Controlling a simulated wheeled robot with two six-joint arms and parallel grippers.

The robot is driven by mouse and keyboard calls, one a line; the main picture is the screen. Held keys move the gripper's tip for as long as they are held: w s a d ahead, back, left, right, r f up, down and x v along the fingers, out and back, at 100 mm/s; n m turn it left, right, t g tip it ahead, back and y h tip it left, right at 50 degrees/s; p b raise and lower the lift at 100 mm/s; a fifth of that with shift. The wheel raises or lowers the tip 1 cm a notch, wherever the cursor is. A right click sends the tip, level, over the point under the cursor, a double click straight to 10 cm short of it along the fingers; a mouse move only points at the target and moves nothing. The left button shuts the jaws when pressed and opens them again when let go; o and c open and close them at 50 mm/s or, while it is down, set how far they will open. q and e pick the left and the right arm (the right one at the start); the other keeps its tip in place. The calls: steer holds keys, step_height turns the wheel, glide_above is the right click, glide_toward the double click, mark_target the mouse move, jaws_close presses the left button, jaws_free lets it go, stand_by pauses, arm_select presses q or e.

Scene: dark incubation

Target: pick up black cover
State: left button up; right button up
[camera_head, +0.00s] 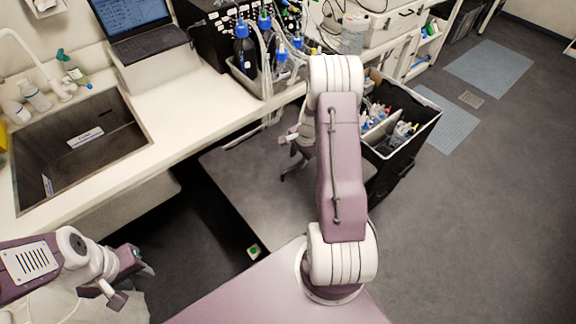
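I cannot make out a black cover for certain in the head view. My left gripper (132,283) is at the lower left, below the front edge of the counter. Its two fingers are spread apart with nothing seen between them. My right arm stands up in the middle of the view. Its gripper (291,138) shows only in part behind the arm, under the counter's front edge, and the rest is hidden. I cannot tell whether it is open.
A counter (184,101) carries a sink (112,153), a laptop (156,47), and blue-capped bottles (243,52) in a tray. A black bin (425,126) with lab waste stands right of my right arm.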

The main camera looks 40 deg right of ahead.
mark_target(296, 164)
steer(key=shift+w+a+f, duration=0.15)
steer(key=shift+w+f, duration=0.1)
steer(key=shift+f, duration=0.3)
steer(key=shift+d+f, duration=0.3)
steer(key=shift+f, duration=0.1)
steer(key=f, duration=0.4)
steer(key=shift+w+a+p, duration=0.15)
steer(key=shift+w+p, duration=0.25)
steer(key=shift+w+f, duration=0.2)
steer(key=shift+f, duration=0.1)
steer(key=shift+s, duration=0.15)
jaws_close()
steer(key=shift+r, duration=0.1)
